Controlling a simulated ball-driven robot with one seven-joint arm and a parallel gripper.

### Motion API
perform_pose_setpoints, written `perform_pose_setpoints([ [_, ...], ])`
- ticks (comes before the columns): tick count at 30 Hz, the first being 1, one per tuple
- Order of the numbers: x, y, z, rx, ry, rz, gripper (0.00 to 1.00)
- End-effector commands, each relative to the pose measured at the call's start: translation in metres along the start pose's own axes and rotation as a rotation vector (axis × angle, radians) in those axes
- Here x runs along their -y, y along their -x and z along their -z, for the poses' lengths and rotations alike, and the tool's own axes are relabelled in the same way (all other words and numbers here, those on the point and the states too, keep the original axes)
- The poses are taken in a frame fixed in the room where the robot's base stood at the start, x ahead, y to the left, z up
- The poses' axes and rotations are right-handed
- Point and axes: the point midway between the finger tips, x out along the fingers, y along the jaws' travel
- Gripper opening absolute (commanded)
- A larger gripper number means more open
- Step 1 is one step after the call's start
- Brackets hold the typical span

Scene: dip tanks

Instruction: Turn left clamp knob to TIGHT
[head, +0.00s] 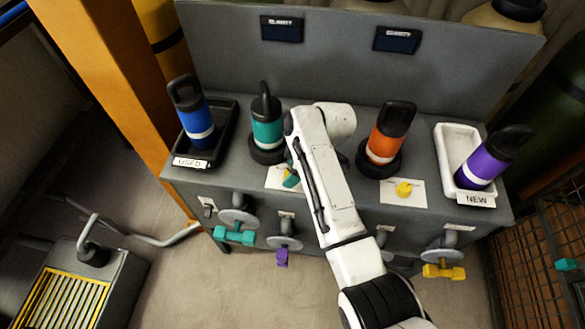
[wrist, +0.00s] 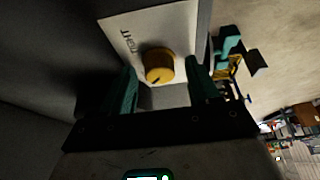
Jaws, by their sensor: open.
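A yellow knob (wrist: 158,64) with a small dark mark stands on a white plate (wrist: 190,25) in the wrist view, with dark, partly readable lettering beside it. My gripper (wrist: 163,84) is open, with one teal finger to each side of the knob. It is unclear whether either finger touches it. In the head view my gripper (head: 291,178) is over the left white plate (head: 272,183), in front of the teal bottle (head: 267,131). My arm hides that plate's knob there. The right yellow knob (head: 404,188) shows on its own plate below the orange bottle (head: 386,133).
A blue bottle (head: 195,115) stands in the black USED tray (head: 230,122). A purple bottle (head: 482,168) leans in the white NEW tray (head: 445,146). Valves with teal (head: 234,236), purple (head: 282,257) and yellow (head: 444,271) handles stick out from the bench front (head: 350,229).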

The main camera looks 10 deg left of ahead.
Motion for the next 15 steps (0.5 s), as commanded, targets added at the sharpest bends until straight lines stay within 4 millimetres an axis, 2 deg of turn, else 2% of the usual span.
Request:
perform_pose_setpoints([
  [6, -0.0001, 0.0, 0.0, 0.0, 0.0, 0.0, 0.59],
  [15, 0.0, 0.0002, -0.0002, 0.0, 0.0, 0.0, 0.31],
])
